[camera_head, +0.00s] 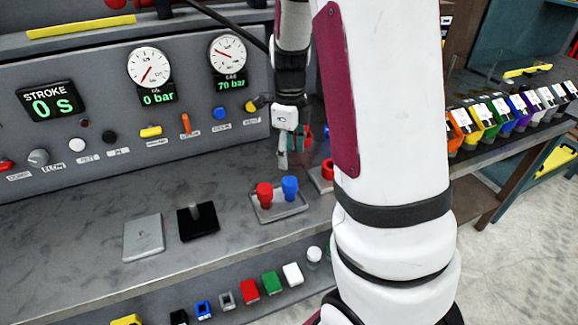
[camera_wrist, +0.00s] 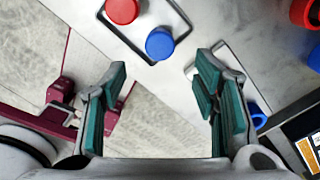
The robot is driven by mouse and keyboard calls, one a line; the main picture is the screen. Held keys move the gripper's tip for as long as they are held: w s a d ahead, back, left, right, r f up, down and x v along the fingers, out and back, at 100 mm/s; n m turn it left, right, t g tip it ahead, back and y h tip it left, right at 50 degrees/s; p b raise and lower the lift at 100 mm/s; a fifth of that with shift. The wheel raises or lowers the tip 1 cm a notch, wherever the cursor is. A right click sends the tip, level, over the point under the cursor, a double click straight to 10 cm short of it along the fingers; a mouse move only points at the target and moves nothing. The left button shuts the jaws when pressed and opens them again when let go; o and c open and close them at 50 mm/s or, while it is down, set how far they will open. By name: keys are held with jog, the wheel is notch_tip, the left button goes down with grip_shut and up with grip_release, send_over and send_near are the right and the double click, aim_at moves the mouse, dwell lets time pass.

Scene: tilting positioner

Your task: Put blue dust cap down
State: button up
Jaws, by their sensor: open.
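A blue dust cap (camera_head: 289,188) stands upright next to a red cap (camera_head: 264,194) on a small grey tray (camera_head: 281,214) on the bench. In the wrist view the blue cap (camera_wrist: 160,43) shows from above, near the tray's rim, ahead of and apart from the fingers. My gripper (camera_head: 290,150) is above and behind the tray in the head view. In the wrist view my gripper (camera_wrist: 165,80) is open, with its green finger pads wide apart and nothing between them.
A second holder with a red part (camera_head: 328,169) stands right of the tray, partly hidden by my arm. A grey plate (camera_head: 143,238) and a black block with a peg (camera_head: 198,222) lie to the left. The control panel (camera_head: 100,100) rises behind. Bare bench lies between.

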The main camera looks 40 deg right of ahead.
jog(key=s+a+r+n+t, duration=0.3)
jog(key=s+a+r+n, duration=0.3)
jog(key=a+r+n, duration=0.6)
jog(key=s+a+r+n+t, duration=0.1)
jog(key=s+a+r+n, duration=0.1)
jog(key=s+n, duration=0.3)
jog(key=s+a+r+n+t, duration=0.1)
jog(key=s+a+n, duration=0.3)
jog(key=n, duration=0.9)
jog(key=shift+s+r, duration=0.65)
jog(key=shift+s, duration=0.6)
jog(key=shift+d, duration=0.15)
